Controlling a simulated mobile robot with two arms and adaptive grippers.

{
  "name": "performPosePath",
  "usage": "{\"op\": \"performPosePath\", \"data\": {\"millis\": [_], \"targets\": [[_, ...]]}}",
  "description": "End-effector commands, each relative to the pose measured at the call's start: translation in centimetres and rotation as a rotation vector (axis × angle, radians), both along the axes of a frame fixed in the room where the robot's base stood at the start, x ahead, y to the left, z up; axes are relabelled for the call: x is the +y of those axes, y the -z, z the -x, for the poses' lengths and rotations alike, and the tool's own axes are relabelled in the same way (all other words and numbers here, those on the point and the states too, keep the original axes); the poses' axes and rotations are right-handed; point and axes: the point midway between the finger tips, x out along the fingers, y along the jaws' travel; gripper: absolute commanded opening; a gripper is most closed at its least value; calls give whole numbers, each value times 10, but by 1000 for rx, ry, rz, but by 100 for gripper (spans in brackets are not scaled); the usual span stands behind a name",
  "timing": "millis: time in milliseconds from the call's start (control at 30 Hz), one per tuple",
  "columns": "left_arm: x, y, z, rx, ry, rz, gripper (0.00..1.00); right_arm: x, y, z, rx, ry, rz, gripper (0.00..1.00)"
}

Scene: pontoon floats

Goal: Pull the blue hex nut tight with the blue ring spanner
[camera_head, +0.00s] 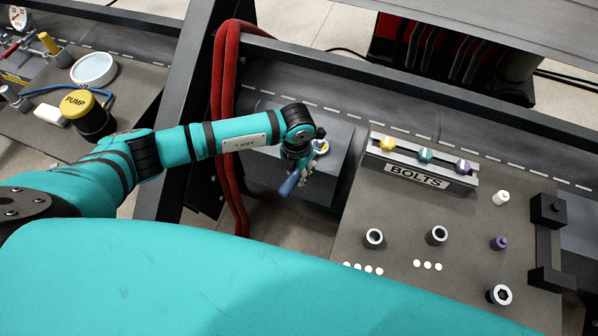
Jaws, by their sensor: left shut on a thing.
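My left arm reaches in from the left. Its gripper (298,168) points down beside a grey block and is shut on the blue ring spanner. The blue handle of the spanner (289,184) sticks out below the fingers, towards the lower left. The spanner's ring end is hidden or too small to make out. On top of the grey block, just right of the gripper, a small round fitting (321,147) shows white, blue and yellow; this may be the blue hex nut, but I cannot tell whether the ring is around it. My right gripper is not in view.
Red hoses (222,110) hang behind my left forearm. To the right, a grey bench (390,215) holds a BOLTS rack (421,168), several sockets and a black bracket (546,240). A yellow PUMP cap (77,102) stands at left. My teal body part fills the foreground.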

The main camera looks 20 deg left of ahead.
Motion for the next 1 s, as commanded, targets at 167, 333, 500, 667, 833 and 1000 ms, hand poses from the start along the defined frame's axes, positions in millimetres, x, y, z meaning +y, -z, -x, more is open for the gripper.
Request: {"op": "performPosePath", "data": {"millis": [167, 333, 500, 667, 833, 1000], "targets": [[3, -1, -1, -1, 29, 1, 0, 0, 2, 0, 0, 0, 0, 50], [3, -1, -1, -1, 30, 1, 0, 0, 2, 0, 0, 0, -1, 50], [4, -1, -2, -2, 34, 0, 0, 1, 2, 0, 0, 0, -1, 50], [7, 0, -3, -2, 61, 0, 0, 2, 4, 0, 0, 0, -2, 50], [12, 0, -5, -2, 103, 0, 0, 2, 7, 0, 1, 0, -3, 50], [13, -1, -5, -1, 121, 1, 0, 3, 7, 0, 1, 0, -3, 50]]}}
